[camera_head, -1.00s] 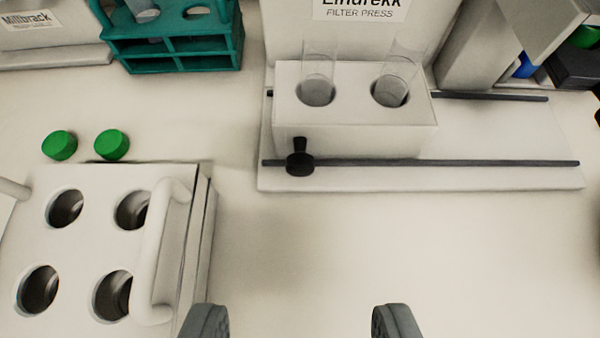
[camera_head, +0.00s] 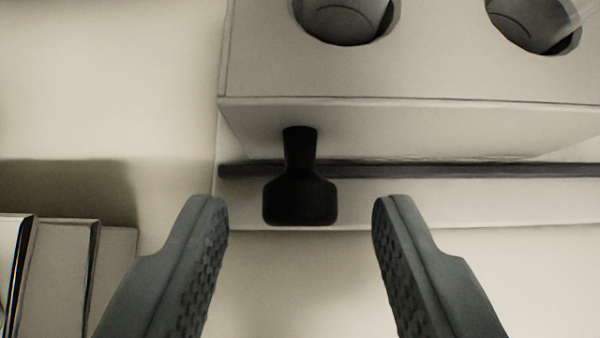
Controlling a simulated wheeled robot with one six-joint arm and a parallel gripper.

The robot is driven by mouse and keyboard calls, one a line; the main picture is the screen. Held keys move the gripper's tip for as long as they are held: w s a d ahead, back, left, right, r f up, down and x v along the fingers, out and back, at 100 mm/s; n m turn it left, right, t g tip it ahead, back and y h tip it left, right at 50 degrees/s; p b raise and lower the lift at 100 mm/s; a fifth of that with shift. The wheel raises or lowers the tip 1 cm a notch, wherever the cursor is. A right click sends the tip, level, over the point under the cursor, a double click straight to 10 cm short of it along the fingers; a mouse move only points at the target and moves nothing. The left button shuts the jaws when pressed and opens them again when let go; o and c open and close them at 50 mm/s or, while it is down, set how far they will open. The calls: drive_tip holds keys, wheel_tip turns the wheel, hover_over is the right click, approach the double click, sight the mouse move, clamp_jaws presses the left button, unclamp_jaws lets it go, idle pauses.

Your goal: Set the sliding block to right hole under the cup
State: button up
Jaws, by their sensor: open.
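The white sliding block (camera_head: 420,125) fills the upper right of the view, with two round holes in its top. My gripper (camera_head: 298,208) is open, with one finger on each side of the knob and clear space between. Neither finger touches the knob. The cup is not in view.
A dark rail (camera_head: 480,170) runs along the white base (camera_head: 460,212) in front of the block. At lower left is the edge of the white holed box (camera_head: 60,265).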

drive_tip(key=shift+w+f, duration=0.25)
clamp_jaws()
drive_tip(key=shift+d, duration=0.1)
